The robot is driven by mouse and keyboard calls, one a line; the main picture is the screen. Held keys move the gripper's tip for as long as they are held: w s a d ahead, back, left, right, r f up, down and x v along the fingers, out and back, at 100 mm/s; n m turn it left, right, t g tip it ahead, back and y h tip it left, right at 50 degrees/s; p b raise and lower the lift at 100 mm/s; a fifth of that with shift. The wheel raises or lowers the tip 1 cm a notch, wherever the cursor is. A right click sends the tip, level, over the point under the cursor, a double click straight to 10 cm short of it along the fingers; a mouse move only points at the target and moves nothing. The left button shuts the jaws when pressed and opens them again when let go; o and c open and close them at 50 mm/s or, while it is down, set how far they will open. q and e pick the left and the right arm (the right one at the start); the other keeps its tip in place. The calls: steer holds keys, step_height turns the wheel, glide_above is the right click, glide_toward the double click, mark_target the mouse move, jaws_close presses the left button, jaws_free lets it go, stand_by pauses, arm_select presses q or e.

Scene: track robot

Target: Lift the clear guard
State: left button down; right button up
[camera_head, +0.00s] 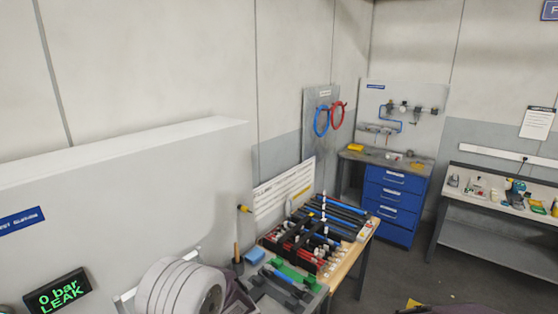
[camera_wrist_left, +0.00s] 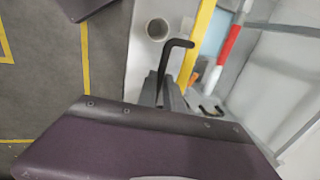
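I cannot make out a clear guard in either view. In the head view, a bench (camera_head: 341,272) at the lower middle holds a rack of blue, black and red rods (camera_head: 335,215). Green and grey fixtures (camera_head: 290,276) sit at its near end. A display (camera_head: 57,294) at the lower left reads "0 bar LEAK". Neither gripper can be made out in the head view. The left wrist view shows a purple panel with screws across the bottom and a dark bent rod (camera_wrist_left: 177,58) above it.
A pale partition (camera_head: 130,175) stands at the left. A blue drawer cabinet (camera_head: 395,200) stands behind the bench, and a grey worktable (camera_head: 500,197) is at the right. Dark floor (camera_head: 450,270) lies clear between them. A round cup (camera_wrist_left: 157,28) shows in the wrist view.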

stand_by(0.4)
arm_select(q)
steer(key=w+p+v, duration=0.1)
steer(key=p+v, duration=0.4)
steer(key=v, duration=0.2)
steer(key=shift+s+a, duration=0.2)
steer(key=shift+s, duration=0.1)
step_height(320, 180, up, 7)
steer(key=p, duration=0.5)
steer(key=shift+p, duration=0.4)
